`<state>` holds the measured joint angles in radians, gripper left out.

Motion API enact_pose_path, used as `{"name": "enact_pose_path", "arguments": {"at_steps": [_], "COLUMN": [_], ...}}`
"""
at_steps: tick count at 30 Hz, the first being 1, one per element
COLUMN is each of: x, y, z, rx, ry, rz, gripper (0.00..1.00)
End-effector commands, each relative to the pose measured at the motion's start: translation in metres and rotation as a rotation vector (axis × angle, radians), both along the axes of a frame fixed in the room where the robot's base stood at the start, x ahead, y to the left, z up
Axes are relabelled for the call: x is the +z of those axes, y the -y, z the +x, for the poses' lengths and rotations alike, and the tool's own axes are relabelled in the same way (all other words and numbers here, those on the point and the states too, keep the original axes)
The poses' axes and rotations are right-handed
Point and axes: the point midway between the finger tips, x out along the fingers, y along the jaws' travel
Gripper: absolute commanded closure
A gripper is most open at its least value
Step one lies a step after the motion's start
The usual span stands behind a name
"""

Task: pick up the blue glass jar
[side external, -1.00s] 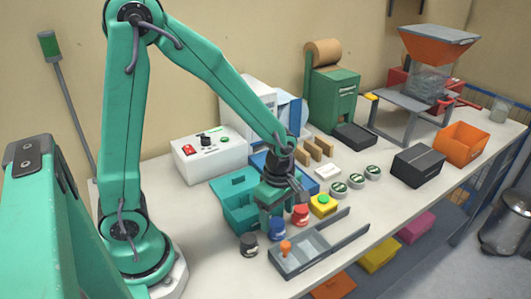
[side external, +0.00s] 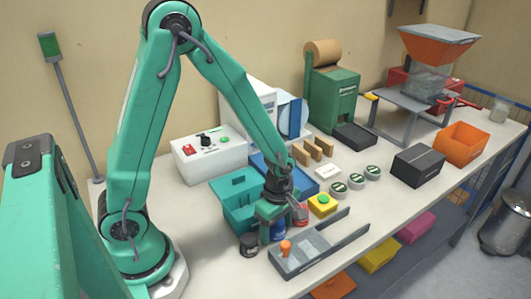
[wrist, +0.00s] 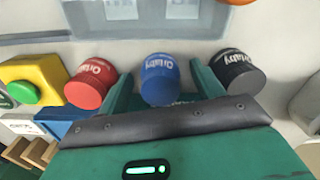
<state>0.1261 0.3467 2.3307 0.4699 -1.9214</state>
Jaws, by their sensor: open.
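The blue glass jar (wrist: 160,79) stands in the middle of the wrist view, between a red jar (wrist: 91,83) on the left and a black jar (wrist: 238,73) on the right. In the side view the blue jar (side external: 278,229) shows partly behind my gripper. My gripper (wrist: 162,92) is open, with one finger on each side of the blue jar; I cannot tell whether they touch it. In the side view my gripper (side external: 279,222) is low over the row of jars. The red jar (side external: 301,212) and the black jar (side external: 249,244) stand on either side of it.
A grey rack (side external: 315,247) with an orange knob (side external: 286,247) lies in front of the jars. A teal box (side external: 236,203) stands close behind. A yellow block with a green button (side external: 323,204) stands to the right, with several round tins beyond.

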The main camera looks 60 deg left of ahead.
Motion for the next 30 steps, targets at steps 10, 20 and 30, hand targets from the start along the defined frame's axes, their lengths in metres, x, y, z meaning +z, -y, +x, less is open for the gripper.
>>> {"name": "enact_pose_path", "arguments": {"at_steps": [10, 20, 30], "x": [0.0003, 0.0005, 0.0027], "y": [0.0, 0.0001, 0.0001], "z": [-0.0001, 0.0001, 0.0002], "rx": [0.0, 0.0, 0.0], "ry": [0.0, 0.0, 0.001], "rz": [0.0, 0.0, 0.0], "gripper": [0.33, 0.84, 0.85]}}
